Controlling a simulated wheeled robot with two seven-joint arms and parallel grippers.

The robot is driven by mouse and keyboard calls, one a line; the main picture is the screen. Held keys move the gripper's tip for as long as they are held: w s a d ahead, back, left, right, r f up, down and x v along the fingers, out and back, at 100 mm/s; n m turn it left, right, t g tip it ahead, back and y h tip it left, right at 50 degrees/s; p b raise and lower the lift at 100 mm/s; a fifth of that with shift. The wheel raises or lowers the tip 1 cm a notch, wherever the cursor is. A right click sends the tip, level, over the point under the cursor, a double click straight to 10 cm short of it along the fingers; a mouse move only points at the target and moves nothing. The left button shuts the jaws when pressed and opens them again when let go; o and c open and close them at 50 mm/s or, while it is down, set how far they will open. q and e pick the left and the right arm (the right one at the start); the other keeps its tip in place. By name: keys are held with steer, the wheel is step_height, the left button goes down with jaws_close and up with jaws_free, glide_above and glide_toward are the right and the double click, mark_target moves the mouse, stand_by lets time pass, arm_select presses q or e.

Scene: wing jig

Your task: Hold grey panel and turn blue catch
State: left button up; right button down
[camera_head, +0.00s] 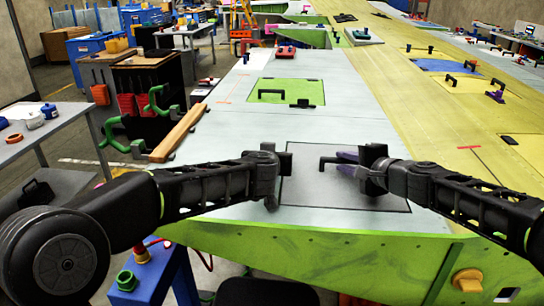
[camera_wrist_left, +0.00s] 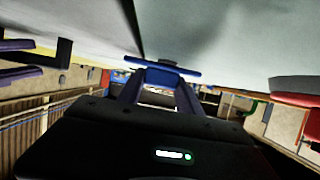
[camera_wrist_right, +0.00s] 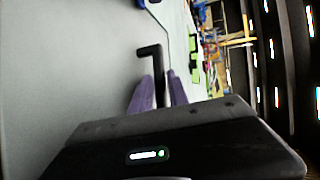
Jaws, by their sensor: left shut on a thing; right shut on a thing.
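The grey panel (camera_head: 335,192) lies in the pale wing skin near its front edge, with a dark outline around it. My right gripper (camera_head: 348,161) is shut on the panel's black handle (camera_head: 328,161); in the right wrist view the purple fingers stand on both sides of the handle (camera_wrist_right: 151,51). My left gripper (camera_head: 280,177) is at the panel's left edge. In the left wrist view its fingers (camera_wrist_left: 160,88) close on the blue catch (camera_wrist_left: 165,69), close to the pale surface. The catch is hidden by the gripper in the head view.
A green panel (camera_head: 285,92) with a black handle lies farther up the wing. A wooden bar (camera_head: 178,132) lies along the left edge. A red block (camera_head: 286,52) sits farther back. The yellow skin (camera_head: 420,100) runs along the right. A bench (camera_head: 60,125) stands at left.

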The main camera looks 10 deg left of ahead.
arm_select(q)
steer(key=shift+c, duration=0.7)
steer(key=shift+d+n+y, duration=0.1)
steer(key=shift+n+y, duration=0.3)
steer(key=shift+y, duration=0.1)
steer(key=n+y, duration=0.2)
steer(key=shift+w+g+y, duration=0.1)
steer(key=shift+g+y, duration=0.2)
steer(key=shift+y, duration=0.1)
steer(key=n+g+y, duration=0.2)
steer(key=n+y, duration=0.2)
steer(key=shift+r+n, duration=0.1)
steer(key=shift+n, duration=0.2)
steer(key=shift+y, duration=0.3)
steer(key=o, duration=1.4)
